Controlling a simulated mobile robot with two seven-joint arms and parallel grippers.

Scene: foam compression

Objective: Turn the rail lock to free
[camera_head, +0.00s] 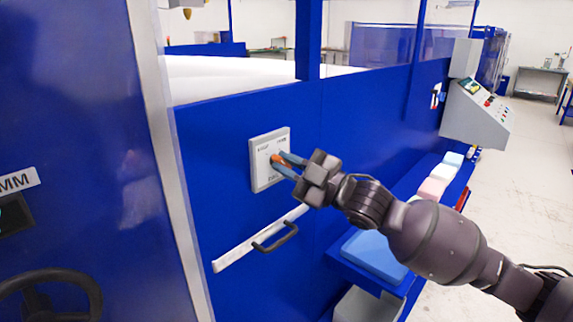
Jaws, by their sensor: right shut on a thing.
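The rail lock is a pale square plate (258,174) on the blue machine wall, with small dark lettering too fine to read surely. A small orange knob (275,158) sits near its middle. My right gripper (279,160) reaches in from the right, and its blue-tipped fingers are shut on the knob. The fingers partly hide the knob, so its exact setting cannot be told. My left gripper is not in view.
Below the plate runs a pale rail (234,256) with a black handle (276,240). A blue shelf with foam blocks (432,188) is at the right, near a grey control console (475,115). A dark handwheel (50,290) is at lower left.

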